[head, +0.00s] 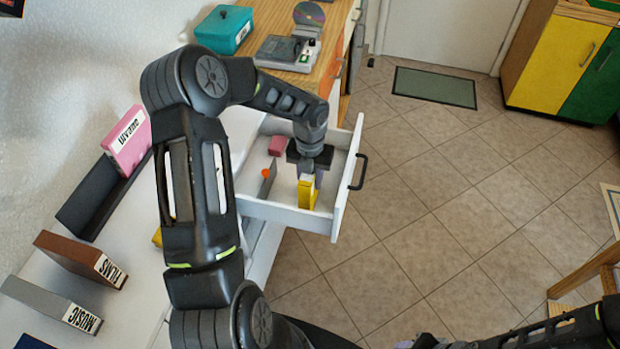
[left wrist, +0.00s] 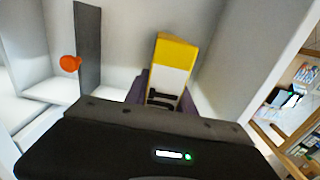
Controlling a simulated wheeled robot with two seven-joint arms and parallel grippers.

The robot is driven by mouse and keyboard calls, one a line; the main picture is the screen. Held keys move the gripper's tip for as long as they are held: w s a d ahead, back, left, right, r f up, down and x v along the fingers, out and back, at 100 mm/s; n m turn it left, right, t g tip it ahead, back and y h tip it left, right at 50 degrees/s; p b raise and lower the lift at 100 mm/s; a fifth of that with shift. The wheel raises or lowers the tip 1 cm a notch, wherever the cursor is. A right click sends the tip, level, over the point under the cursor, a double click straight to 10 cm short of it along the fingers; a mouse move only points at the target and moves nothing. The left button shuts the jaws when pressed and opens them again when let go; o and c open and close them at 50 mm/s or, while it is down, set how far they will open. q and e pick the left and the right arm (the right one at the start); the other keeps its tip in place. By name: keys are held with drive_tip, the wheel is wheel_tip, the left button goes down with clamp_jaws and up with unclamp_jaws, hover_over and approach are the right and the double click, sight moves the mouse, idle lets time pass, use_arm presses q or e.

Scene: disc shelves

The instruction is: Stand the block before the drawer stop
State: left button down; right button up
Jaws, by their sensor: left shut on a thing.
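A yellow block (head: 306,194) with a white, dark-lettered label is inside the open white drawer (head: 285,214). My left gripper (head: 309,176) reaches down into the drawer and is shut on this block. In the left wrist view the block (left wrist: 172,68) stands between the purplish fingers, near the drawer's floor; whether it touches the floor I cannot tell. A dark grey upright plate with an orange knob, seemingly the drawer stop (left wrist: 88,45), stands left of the block, apart from it; it also shows in the head view (head: 268,182). My right gripper (head: 425,342) is mostly cut off at the bottom edge.
A pink block (head: 277,146) lies further back in the drawer. The drawer front has a dark handle (head: 359,171). Labelled cases, pink (head: 127,143), brown (head: 82,258) and grey (head: 52,303), are on the white surface at left. Open tiled floor (head: 440,200) lies to the right.

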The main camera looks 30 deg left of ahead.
use_arm(q)
drive_tip(key=shift+f, duration=0.2)
drive_tip(key=c, duration=1.1)
unclamp_jaws()
drive_tip(key=shift+o, duration=0.2)
drive_tip(key=shift+r, duration=0.15)
wheel_tip(320, 180, up, 12)
drive_tip(key=shift+r+b, duration=0.1)
drive_tip(key=shift+b, duration=0.35)
